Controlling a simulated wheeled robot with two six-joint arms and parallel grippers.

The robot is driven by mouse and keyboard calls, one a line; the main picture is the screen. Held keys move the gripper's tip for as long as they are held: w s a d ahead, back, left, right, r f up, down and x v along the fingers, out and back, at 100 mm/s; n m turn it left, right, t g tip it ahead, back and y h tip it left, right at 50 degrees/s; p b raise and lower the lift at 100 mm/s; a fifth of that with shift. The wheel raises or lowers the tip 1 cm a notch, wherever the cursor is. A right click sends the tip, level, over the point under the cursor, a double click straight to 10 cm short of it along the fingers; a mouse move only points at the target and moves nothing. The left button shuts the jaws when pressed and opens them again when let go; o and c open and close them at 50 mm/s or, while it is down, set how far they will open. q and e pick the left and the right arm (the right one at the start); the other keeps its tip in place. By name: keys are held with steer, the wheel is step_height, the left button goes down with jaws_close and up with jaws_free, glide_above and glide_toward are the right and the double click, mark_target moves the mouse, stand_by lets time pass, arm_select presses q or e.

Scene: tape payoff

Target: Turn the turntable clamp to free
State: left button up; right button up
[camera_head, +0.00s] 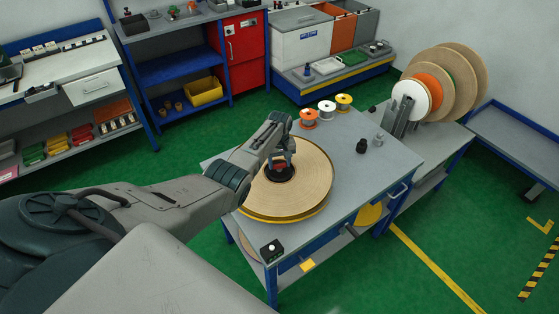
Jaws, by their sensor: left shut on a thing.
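The turntable (300,197) carries a large flat tan disc with a yellow lower rim and stands on a grey table with a blue frame. My left arm reaches in from the left, and my left gripper (279,167) is over the dark hub at the disc's centre. It is shut on a small red part at the hub, the clamp (281,166). The fingers and wrist hide most of the clamp, so its turned position cannot be told. My right gripper is not in view.
Three small spools (326,110) stand at the table's back edge. Dark and grey small parts (361,146) stand at its right. A black box with a white button (271,250) sits at the front corner. Large reels (440,85) stand on a bench behind right.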

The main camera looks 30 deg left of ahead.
mark_target(280, 164)
arm_select(q)
steer(key=shift+r+n+p, duration=0.1)
steer(key=shift+n+p, duration=0.3)
steer(key=shift+n, duration=1.7)
steer(key=o, duration=1)
steer(key=shift+r, duration=0.5)
step_height(280, 164, up, 10)
steer(key=shift+f+b, duration=0.1)
steer(key=shift+b, duration=0.4)
